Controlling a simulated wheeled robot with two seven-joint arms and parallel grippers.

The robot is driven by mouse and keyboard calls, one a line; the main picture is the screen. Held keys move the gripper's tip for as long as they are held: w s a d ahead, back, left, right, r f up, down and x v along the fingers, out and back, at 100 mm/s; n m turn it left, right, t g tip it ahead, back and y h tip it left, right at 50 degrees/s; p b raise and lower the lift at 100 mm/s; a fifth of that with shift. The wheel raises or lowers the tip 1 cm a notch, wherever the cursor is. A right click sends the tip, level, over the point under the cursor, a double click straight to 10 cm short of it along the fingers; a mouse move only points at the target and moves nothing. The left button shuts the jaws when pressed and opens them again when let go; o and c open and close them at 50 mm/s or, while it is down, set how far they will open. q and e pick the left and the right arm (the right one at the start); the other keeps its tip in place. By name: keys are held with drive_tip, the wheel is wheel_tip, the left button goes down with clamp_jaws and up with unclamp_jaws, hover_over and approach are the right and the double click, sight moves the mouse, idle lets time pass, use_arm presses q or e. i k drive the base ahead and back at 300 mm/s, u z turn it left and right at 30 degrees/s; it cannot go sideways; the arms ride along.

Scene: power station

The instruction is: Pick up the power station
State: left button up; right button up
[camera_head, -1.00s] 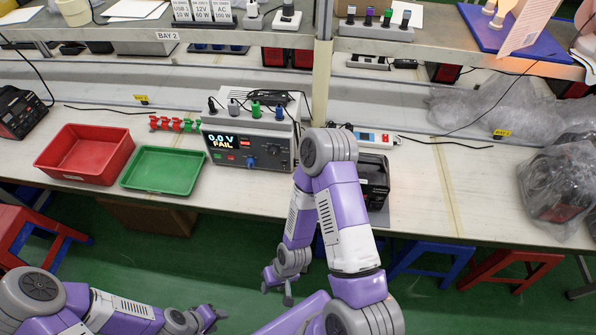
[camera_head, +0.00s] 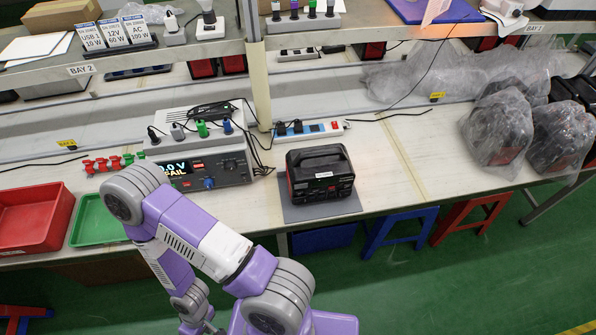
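The power station (camera_head: 321,176) is a black box with a top handle and a small white label on its front. It stands upright on a grey mat (camera_head: 300,212) near the front edge of the bench. My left gripper is out of view.
A tester (camera_head: 205,172) with a display and cables stands left of the power station. A power strip (camera_head: 309,129) lies behind it. Plastic-wrapped units (camera_head: 497,132) stand at the right. Red (camera_head: 32,222) and green trays are at the left. Bench room right of the power station is clear.

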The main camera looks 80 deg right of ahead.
sight(319, 170)
drive_tip(key=i, duration=1.1)
drive_tip(key=z, duration=2.1)
